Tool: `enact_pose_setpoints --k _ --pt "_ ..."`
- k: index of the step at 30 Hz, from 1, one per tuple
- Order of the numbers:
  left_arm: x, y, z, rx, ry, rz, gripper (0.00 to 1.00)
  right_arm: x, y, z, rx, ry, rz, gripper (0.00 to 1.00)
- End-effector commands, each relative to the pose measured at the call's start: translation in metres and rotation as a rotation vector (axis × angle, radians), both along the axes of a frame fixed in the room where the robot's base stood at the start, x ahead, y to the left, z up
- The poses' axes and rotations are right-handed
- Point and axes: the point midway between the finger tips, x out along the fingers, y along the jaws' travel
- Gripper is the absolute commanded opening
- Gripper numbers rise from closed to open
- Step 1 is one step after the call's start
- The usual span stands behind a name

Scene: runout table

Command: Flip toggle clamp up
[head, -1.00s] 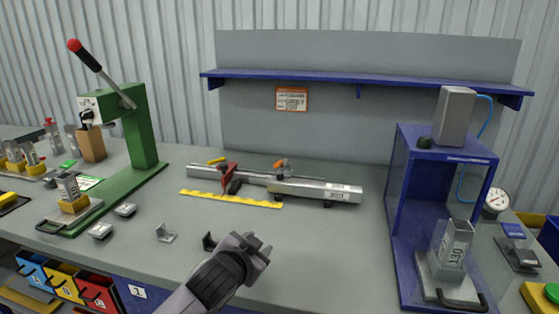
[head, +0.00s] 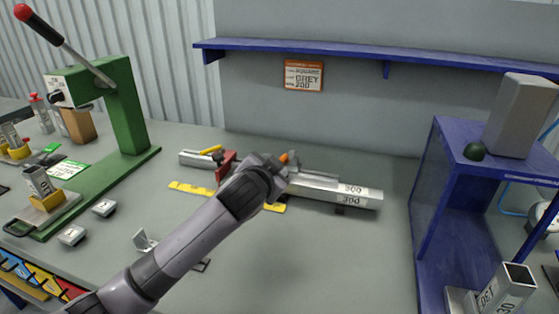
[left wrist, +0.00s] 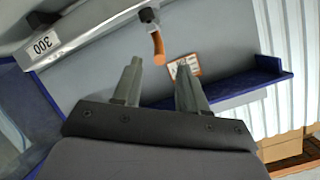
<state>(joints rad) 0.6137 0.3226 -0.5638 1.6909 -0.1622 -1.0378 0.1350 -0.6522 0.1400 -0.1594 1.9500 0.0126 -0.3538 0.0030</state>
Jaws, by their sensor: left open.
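A toggle clamp with an orange handle (head: 284,158) sits at the grey square tube (head: 330,188) on the bench. In the left wrist view the orange handle (left wrist: 158,45) points from its dark mount (left wrist: 147,16) towards my fingers. My left gripper (head: 275,168) is right at the clamp and hides its base in the head view. Its two fingers are open (left wrist: 160,72), with the handle's tip lined up in the gap between the fingertips. I cannot tell whether they touch. A second handle, yellow (head: 210,150), lies further left along the tube. My right gripper is not in view.
A red block (head: 225,165) stands by the tube, left of my gripper. A yellow strip (head: 190,188) lies in front. A green lever press (head: 125,110) is at left, a blue frame (head: 428,190) at right. A blue shelf (head: 350,60) runs above.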

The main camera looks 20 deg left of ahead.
Motion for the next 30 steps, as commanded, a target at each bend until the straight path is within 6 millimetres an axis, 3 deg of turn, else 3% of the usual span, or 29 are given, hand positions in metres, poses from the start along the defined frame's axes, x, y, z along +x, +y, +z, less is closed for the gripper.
enact_pose_setpoints --k 12,28,29,30 --pt "0.042 0.002 -0.014 -0.001 0.0 0.0 0.42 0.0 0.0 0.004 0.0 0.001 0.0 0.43" --pt "0.052 0.002 -0.018 0.0 0.0 -0.001 0.42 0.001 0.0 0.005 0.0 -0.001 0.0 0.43" --pt "0.052 0.003 -0.018 0.0 0.0 -0.001 0.36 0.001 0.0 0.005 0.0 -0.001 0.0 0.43" --pt "0.052 0.002 -0.018 0.0 0.0 -0.001 0.23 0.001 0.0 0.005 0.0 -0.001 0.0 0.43"
